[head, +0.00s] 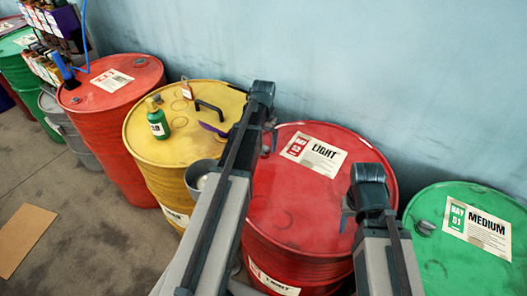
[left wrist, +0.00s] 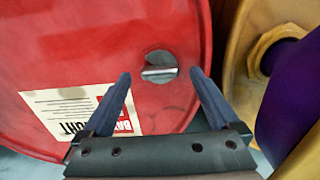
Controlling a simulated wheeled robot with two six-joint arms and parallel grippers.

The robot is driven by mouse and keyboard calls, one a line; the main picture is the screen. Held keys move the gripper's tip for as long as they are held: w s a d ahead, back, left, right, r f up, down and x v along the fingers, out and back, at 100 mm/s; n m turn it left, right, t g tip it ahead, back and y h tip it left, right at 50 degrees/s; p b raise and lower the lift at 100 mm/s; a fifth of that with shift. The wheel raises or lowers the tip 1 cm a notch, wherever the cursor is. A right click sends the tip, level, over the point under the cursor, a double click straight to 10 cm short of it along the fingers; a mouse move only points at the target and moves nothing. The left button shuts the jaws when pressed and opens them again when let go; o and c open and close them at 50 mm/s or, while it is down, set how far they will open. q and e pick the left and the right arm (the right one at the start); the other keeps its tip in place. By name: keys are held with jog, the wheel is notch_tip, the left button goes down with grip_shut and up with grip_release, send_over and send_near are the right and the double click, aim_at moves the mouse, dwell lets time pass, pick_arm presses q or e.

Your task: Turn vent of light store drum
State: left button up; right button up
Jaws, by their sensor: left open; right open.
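The light drum is the red drum (head: 300,215) with a LIGHT label (head: 313,155) on its lid, and its lid fills much of the left wrist view (left wrist: 110,35). Its vent (left wrist: 160,70) is a round recess with a grey bar across it. My left gripper (head: 268,140) is over the lid's left edge in the head view. In the left wrist view my open left fingers (left wrist: 160,76) point toward the vent, one on each side, apart from it. The head view mostly hides the vent. My right gripper (head: 368,205) is open and empty over the drum's right side.
A green MEDIUM drum (head: 440,235) is at right. A wall (head: 330,60) rises behind.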

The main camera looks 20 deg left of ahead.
pick_arm(q)
jog(key=shift+f+b, duration=0.35)
jog(key=shift+f, duration=0.35)
jog(key=c, duration=1.4)
